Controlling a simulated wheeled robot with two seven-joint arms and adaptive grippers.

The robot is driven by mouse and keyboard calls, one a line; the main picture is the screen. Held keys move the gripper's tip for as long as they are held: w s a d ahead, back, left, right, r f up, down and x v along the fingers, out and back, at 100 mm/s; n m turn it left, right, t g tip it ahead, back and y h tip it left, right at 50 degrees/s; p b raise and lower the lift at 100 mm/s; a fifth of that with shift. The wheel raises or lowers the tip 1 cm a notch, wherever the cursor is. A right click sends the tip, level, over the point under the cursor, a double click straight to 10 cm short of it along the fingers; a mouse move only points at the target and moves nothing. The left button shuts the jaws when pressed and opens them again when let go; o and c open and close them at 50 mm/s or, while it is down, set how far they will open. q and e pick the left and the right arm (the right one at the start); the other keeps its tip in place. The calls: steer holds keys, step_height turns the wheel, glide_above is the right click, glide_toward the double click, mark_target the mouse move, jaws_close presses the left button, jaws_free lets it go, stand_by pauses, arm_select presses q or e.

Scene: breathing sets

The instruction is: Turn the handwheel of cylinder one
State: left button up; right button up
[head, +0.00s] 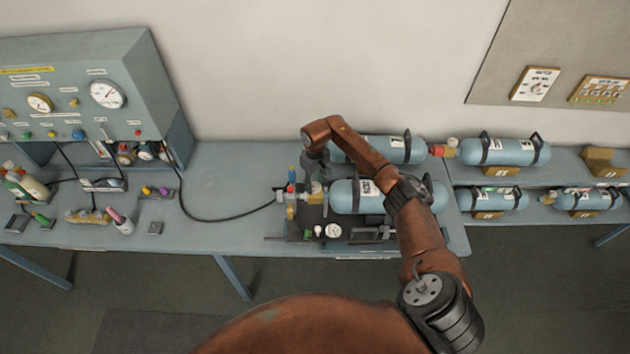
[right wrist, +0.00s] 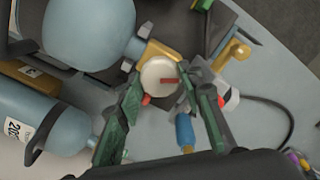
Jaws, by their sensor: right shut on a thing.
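My right gripper (head: 313,172) reaches down at the left end of the front blue cylinder (head: 352,196) on the bench. In the right wrist view the gripper (right wrist: 161,82) is shut on a round cream handwheel (right wrist: 157,71) with a red mark, one finger on each side. The handwheel sits by a brass valve at the neck of a blue cylinder (right wrist: 88,30). In the head view the arm and gripper hide the handwheel. I cannot read which number this cylinder bears. My left gripper is not in view.
A second blue cylinder (head: 400,149) lies behind the front one. More cylinders (head: 505,151) rest on the shelves at right. A gauge panel (head: 105,92) stands at left. A black hose (head: 205,218) runs across the bench to the valve. Small items lie at the bench's left.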

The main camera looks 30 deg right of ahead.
mark_target(315, 186)
steer(key=shift+a+m+p, duration=0.1)
steer(key=shift+m+p, duration=0.75)
steer(key=shift+m, duration=0.05)
steer(key=shift+m+p, duration=0.35)
steer(key=shift+m, duration=0.25)
steer(key=o, duration=1.2)
steer(key=shift+c, duration=0.2)
steer(key=shift+r, duration=3.75)
